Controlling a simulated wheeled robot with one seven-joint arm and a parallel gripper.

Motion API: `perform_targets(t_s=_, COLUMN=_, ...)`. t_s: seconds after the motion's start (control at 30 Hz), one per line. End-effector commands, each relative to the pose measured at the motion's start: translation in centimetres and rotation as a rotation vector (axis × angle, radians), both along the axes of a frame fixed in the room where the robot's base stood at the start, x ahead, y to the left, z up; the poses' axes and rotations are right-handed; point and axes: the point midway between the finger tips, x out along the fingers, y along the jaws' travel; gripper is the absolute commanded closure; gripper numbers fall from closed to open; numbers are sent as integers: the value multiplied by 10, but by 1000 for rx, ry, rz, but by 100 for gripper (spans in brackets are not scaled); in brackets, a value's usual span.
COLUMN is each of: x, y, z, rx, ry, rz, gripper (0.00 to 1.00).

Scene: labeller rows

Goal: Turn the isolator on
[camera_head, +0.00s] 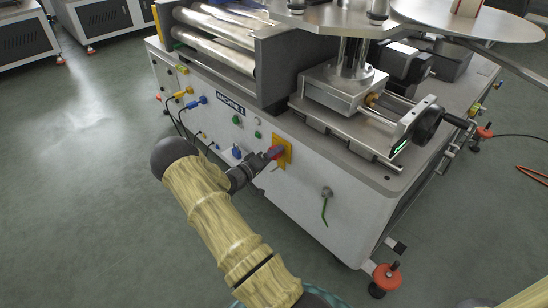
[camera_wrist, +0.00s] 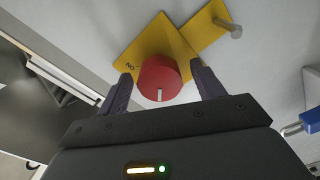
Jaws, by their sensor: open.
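The isolator is a red rotary knob (camera_wrist: 159,78) on a yellow plate (camera_wrist: 150,45). The plate carries the letters "ON" near its left corner, and the knob has a pale mark on its face. In the head view the yellow plate (camera_head: 283,152) is on the front panel of the machine, with the red knob (camera_head: 274,152) at my gripper. My gripper (camera_wrist: 162,85) is open, with one dark finger on each side of the knob; I cannot tell whether either finger touches it. In the head view my gripper (camera_head: 258,162) reaches the panel from the left.
The machine marked "MACHINE 2" (camera_head: 230,104) has blue and yellow plugs with cables left of the isolator. A green-handled valve (camera_head: 325,200) is to its right. A metal peg (camera_wrist: 229,27) sticks out near the yellow plate. A blue part (camera_wrist: 308,123) is at the wrist view's right. Floor at left is clear.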

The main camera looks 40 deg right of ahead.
Motion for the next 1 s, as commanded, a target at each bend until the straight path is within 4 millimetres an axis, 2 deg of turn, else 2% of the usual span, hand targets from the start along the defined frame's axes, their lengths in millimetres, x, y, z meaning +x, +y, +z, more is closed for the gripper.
perform_targets(t_s=0.13, x=1, y=-9, z=0, rx=0, ry=0, rz=1, gripper=33)
perform_targets(t_s=0.37, x=1, y=-9, z=1, rx=0, ry=0, rz=1, gripper=33)
perform_targets(t_s=0.47, x=1, y=-9, z=0, rx=0, ry=0, rz=1, gripper=48)
perform_targets(t_s=0.6, x=1, y=-9, z=0, rx=0, ry=0, rz=1, gripper=76)
perform_targets(t_s=0.63, x=1, y=-9, z=0, rx=0, ry=0, rz=1, gripper=77)
perform_targets(t_s=1.0, x=1, y=-8, z=0, rx=4, ry=-40, rz=2, gripper=77)
